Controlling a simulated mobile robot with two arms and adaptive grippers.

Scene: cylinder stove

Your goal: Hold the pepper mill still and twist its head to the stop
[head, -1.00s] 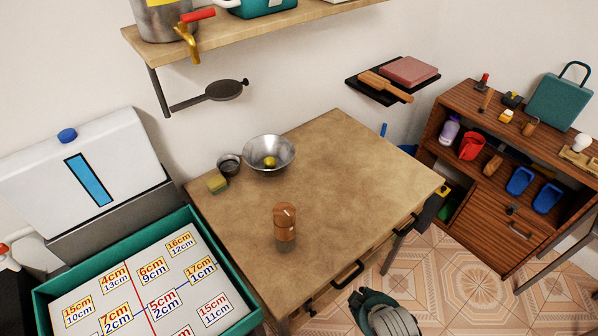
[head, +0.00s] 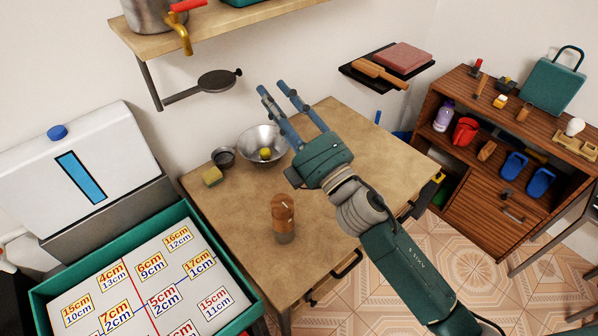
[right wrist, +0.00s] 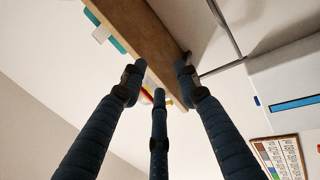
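The pepper mill (head: 283,218) stands upright on the wooden table (head: 235,215), near its front edge. It has a brown wooden head and upper body and a greyish, see-through-looking lower part. My right gripper (head: 271,88) is raised above the table, behind and above the mill, with its fingers pointing up and away toward the shelf. Its fingers are spread and empty; the right wrist view shows them apart (right wrist: 160,80) with nothing between them. The mill is not in the right wrist view. My left gripper is not in view.
A wall shelf (head: 215,30) hangs above. A green-rimmed tray (head: 50,315) with number cards lies at left.

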